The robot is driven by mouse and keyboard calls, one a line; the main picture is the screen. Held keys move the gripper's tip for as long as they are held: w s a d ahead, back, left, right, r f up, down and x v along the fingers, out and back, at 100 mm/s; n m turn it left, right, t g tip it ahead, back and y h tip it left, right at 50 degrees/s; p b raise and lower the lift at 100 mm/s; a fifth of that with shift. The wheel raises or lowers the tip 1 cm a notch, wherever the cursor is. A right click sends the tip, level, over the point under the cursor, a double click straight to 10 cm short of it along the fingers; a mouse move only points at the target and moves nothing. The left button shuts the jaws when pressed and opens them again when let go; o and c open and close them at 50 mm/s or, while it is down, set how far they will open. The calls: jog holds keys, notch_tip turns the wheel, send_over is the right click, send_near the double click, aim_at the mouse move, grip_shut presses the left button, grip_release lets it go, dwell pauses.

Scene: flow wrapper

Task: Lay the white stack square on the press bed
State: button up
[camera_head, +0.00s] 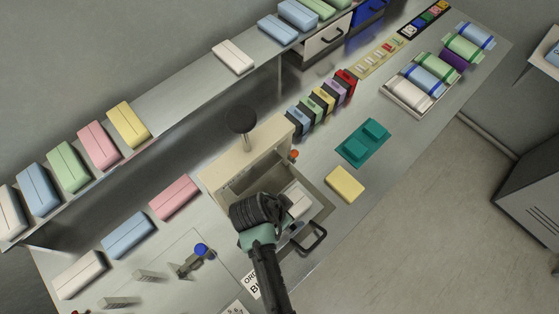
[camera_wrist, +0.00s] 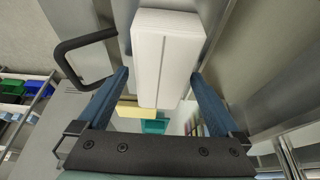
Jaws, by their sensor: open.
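A white stack (camera_head: 298,199) with a lengthwise groove lies in the open drawer-like bay (camera_head: 318,207) of a beige machine (camera_head: 243,160), partly hidden by my gripper. In the wrist view the white stack (camera_wrist: 168,55) fills the space at and beyond the fingertips. My gripper (camera_wrist: 160,76) is open, one blue finger on each side of the stack; I cannot tell whether they touch it. In the head view my gripper (camera_head: 285,215) is over the bay, its fingers mostly hidden. I cannot tell for certain which surface is the press bed.
A black handle (camera_head: 315,237) sticks out at the bay's front; a black knob (camera_head: 241,119) stands above the machine. A yellow block (camera_head: 345,184) and a teal block (camera_head: 362,143) lie to the right. Pink (camera_head: 174,197), blue (camera_head: 128,235) and white (camera_head: 80,275) stacks lie left.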

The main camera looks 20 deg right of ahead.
jog(key=v, duration=1.2)
